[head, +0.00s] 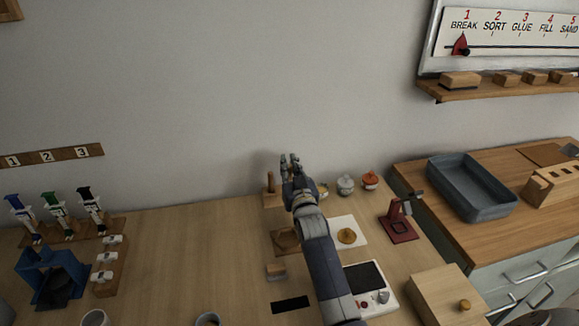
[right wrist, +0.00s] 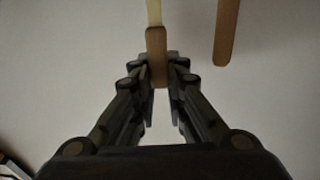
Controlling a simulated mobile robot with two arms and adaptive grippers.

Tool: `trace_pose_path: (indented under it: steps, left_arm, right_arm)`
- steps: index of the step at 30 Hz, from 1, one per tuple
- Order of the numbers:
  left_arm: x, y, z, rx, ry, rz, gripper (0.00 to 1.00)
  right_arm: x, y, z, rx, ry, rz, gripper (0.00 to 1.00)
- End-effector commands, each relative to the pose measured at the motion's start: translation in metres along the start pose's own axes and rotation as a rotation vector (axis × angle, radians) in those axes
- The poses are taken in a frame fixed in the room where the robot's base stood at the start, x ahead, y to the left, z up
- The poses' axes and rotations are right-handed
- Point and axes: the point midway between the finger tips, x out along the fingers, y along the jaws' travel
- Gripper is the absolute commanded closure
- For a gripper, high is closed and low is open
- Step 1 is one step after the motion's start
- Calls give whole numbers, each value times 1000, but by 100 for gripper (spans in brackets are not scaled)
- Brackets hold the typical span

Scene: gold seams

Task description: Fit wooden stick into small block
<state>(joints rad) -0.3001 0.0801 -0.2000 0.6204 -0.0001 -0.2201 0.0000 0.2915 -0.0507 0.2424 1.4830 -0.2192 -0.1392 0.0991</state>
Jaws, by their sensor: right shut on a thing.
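My right gripper (head: 290,160) is raised over the back of the table, in front of the wall. In the right wrist view, its fingertips (right wrist: 158,72) are closed on a brown wooden stick (right wrist: 157,48) with a paler far part. In the head view the held stick is too small to make out. A small wooden block (head: 271,201) stands at the back of the table, just left of my right wrist, partly hidden by it. An upright brown stick (head: 270,182) rises from this block; a similar stick (right wrist: 227,30) shows apart from the fingers in the wrist view. My left gripper is out of view.
Blue, green and black-topped tools (head: 54,215) stand left. The table's middle left is clear.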

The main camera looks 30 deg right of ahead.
Motion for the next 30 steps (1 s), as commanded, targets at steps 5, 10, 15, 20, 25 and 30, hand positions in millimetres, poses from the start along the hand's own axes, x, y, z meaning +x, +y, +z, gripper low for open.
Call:
trace_pose_path:
  steps: [5, 10, 15, 20, 25, 30]
  left_arm:
    - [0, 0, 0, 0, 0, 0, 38]
    - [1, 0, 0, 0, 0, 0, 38]
    - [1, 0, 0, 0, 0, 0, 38]
    - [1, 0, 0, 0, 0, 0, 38]
    - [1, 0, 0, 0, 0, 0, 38]
    - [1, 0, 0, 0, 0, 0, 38]
  right_arm:
    - [0, 0, 1, 0, 0, 0, 98]
    - [0, 0, 4, 0, 0, 0, 98]
    - [0, 0, 4, 0, 0, 0, 98]
    - [0, 0, 4, 0, 0, 0, 98]
    - [0, 0, 4, 0, 0, 0, 64]
    - [0, 0, 4, 0, 0, 0, 64]
